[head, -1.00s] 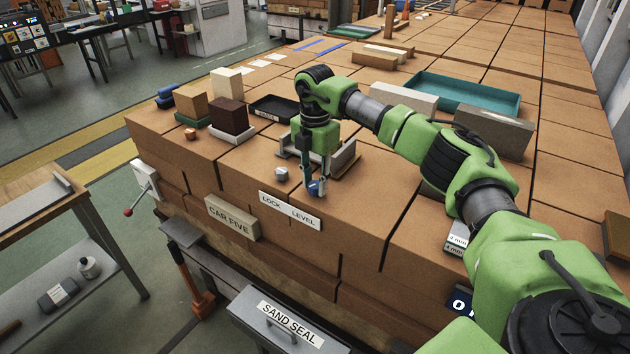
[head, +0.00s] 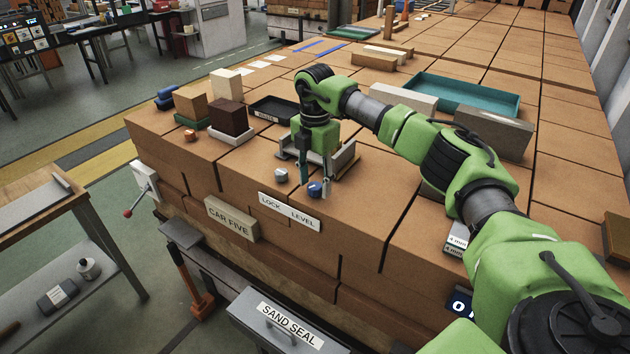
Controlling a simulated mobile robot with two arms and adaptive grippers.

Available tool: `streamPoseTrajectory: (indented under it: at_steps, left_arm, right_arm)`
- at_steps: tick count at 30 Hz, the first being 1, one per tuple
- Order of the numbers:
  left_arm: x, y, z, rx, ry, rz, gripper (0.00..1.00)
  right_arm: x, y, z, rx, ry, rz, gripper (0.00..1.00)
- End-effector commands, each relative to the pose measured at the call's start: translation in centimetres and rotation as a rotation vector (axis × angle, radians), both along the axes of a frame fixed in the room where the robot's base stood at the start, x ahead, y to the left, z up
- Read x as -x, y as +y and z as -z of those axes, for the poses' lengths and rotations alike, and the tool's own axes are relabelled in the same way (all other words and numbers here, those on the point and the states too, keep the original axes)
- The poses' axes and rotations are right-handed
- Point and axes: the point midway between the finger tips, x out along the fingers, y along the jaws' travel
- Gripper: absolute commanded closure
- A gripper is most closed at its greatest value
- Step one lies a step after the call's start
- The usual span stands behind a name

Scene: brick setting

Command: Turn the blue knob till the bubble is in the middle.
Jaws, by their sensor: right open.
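The blue knob (head: 315,188) sits on the brick stack's top behind the LEVEL end of a white label (head: 290,211). A pale grey-white knob (head: 281,175) sits to its left, behind the word LOCK. My right gripper (head: 314,181) points down at the blue knob, open, its fingers at either side just behind it. I cannot tell whether they touch the knob. A grey metal bracket-like part (head: 345,158) stands behind the gripper, partly hidden by it. No bubble can be made out. My left gripper is not in view.
Brown and tan blocks (head: 228,115) and a black tray (head: 273,108) stand at the left and behind. A teal tray (head: 465,94) and grey blocks (head: 494,132) lie at the back right.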

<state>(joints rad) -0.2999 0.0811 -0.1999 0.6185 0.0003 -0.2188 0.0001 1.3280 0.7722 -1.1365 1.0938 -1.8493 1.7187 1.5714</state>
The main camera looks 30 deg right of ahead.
Motion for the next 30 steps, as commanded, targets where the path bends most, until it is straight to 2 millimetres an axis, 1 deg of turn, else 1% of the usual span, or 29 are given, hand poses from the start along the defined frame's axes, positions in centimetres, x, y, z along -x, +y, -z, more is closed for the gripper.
streamPoseTrajectory:
  at_steps: [5,12,15,18,23,30]
  left_arm:
    - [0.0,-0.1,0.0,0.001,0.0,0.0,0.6]
    - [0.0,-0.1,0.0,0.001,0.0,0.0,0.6]
    - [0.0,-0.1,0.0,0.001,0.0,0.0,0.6]
    - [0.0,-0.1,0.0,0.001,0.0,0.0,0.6]
    - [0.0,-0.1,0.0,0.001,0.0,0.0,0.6]
    - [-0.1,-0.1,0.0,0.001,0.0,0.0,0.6]
  right_arm:
    - [-0.1,0.0,-2.7,-0.001,-0.005,0.0,0.57]
    - [-0.1,0.0,-7.9,-0.001,-0.006,0.001,0.57]
    - [-0.1,0.0,-9.6,-0.001,-0.006,0.001,0.57]
    - [-0.1,-0.1,-10.8,0.0,-0.005,0.001,0.57]
    - [0.0,-0.1,-11.8,0.0,-0.003,0.001,0.57]
    - [0.0,-0.1,-11.8,0.0,-0.003,0.001,0.57]
